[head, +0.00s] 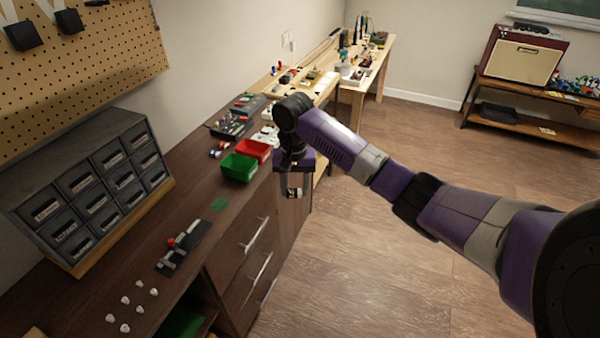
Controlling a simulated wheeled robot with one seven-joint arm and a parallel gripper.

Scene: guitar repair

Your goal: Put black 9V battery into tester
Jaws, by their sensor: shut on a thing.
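My gripper (293,192) points down beyond the front edge of the dark workbench, right of the green bin. It is shut on a small dark block with a pale part (293,193), which looks like the black 9V battery. The block is in the air, apart from the bench top. The fingers hide part of it, and it is too small to read. I cannot tell for sure which thing is the tester; small pale items (266,136) lie on the bench behind my wrist, partly hidden.
On the dark workbench (209,205) are a green bin (239,168), a red bin (252,150), a dark tool with a red part (183,246), several white knobs (139,293) and a drawer cabinet (90,190). Trays of small parts (232,122) stand farther back. The floor at right is clear.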

